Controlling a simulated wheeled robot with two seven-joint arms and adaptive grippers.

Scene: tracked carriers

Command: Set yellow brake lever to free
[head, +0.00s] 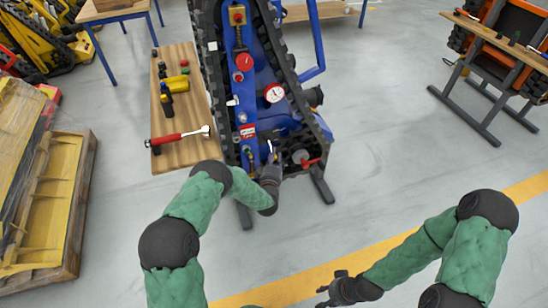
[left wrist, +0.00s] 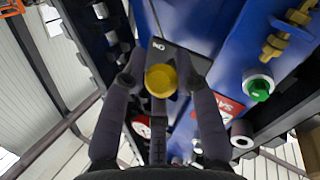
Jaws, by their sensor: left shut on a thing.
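The yellow knob of the brake lever (left wrist: 161,80) shows in the left wrist view, on a dark stem in front of a black plate (left wrist: 182,54) with small white lettering. The two fingers of my left gripper (left wrist: 162,84) are on either side of the knob and shut on it. In the head view my left gripper (head: 272,170) is at the near end of the blue tracked carrier (head: 262,125) and hides part of the lever there. My right gripper (head: 336,290) is away from the carrier, low over the floor; its finger gap is too small to judge.
A red-handled lever (head: 309,163) is just right of my left gripper. A gauge (head: 274,93) and a red button (head: 245,62) are further up the carrier. A wooden bench (head: 181,135) with tools stands to the left.

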